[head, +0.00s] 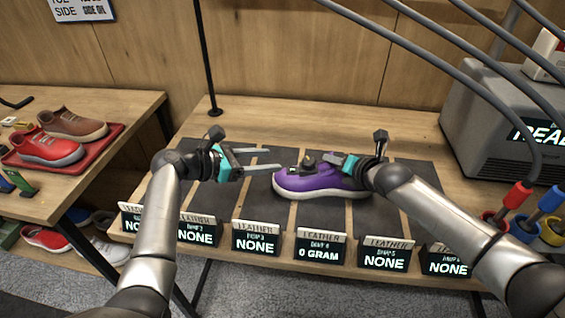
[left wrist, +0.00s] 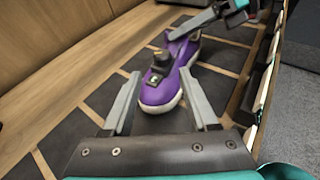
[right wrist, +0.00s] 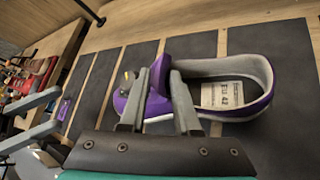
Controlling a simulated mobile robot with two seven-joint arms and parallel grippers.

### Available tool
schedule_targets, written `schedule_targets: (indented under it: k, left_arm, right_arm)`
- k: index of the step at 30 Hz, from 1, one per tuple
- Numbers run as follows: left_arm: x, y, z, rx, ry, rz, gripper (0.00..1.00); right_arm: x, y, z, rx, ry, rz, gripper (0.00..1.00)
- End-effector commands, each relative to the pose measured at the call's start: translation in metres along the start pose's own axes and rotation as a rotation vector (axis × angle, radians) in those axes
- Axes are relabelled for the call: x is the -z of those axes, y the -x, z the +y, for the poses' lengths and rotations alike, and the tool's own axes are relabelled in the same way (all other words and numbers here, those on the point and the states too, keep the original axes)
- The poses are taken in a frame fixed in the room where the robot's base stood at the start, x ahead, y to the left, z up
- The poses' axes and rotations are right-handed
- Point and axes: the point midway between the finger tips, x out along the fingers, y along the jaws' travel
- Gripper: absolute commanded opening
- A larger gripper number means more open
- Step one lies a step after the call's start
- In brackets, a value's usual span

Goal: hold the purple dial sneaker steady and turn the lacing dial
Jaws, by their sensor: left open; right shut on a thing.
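The purple sneaker (head: 312,184) with a white sole lies on a dark mat strip, its toe towards my left gripper. It also shows in the left wrist view (left wrist: 160,91) and the right wrist view (right wrist: 243,112). A dark dial (head: 308,160) stands on top of its front part, and it shows in the left wrist view (left wrist: 159,60). My right gripper (head: 335,161) is shut on the sneaker's upper around the tongue, behind the dial. My left gripper (head: 281,160) is open and empty, its fingers pointing at the toe, apart from the shoe.
Several label stands (head: 257,238) line the table's front edge. A grey machine (head: 500,115) stands at the right, with coloured connectors (head: 518,196) below. A side table at the left holds a red tray (head: 112,132) with shoes. The dark mats (head: 228,195) around the sneaker are mostly clear.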

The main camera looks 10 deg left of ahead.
Motion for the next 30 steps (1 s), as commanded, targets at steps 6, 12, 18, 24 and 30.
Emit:
schedule_targets:
  k: [6,12,18,24,30]
  left_arm:
    - [-0.045,-0.018,-0.002,-0.122,-0.111,-0.189,0.59]
    - [-0.091,-0.024,-0.003,-0.292,-0.174,-0.374,0.59]
    - [-0.120,-0.020,-0.004,-0.477,-0.163,-0.496,0.59]
    - [-0.128,-0.015,-0.006,-0.657,-0.086,-0.536,0.59]
    - [-0.115,-0.015,-0.013,-0.806,0.037,-0.480,0.59]
  right_arm:
    - [0.002,0.000,-0.001,0.002,-0.001,0.003,0.00]
    - [0.002,0.000,-0.001,0.002,-0.001,0.003,0.00]
    - [0.002,0.000,-0.001,0.002,-0.001,0.003,0.00]
    - [0.002,0.000,-0.001,0.002,-0.001,0.003,0.00]
    - [0.002,0.000,-0.001,0.002,-0.001,0.003,0.00]
